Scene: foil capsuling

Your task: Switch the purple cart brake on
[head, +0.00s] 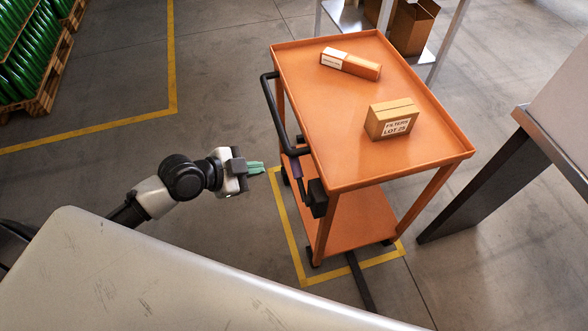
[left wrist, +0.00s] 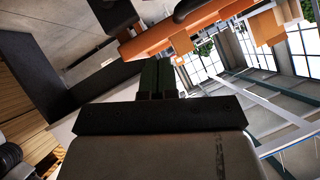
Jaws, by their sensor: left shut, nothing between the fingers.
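The orange cart (head: 385,170) stands with a black push handle (head: 270,110) along its left side. A small purple brake lever (head: 296,168) shows below the handle's near end, next to a black box (head: 317,198) on the cart's near left corner. I cannot tell the lever's setting. My left gripper (head: 262,168) is shut and empty, left of the purple lever, with a gap between them. In the left wrist view its green fingers (left wrist: 157,77) are together, and part of the orange cart (left wrist: 185,32) shows beyond them. My right gripper is not in view.
Yellow floor tape surrounds the cart's base. A grey table (head: 560,145) stands to the right. Floor left of the cart is clear.

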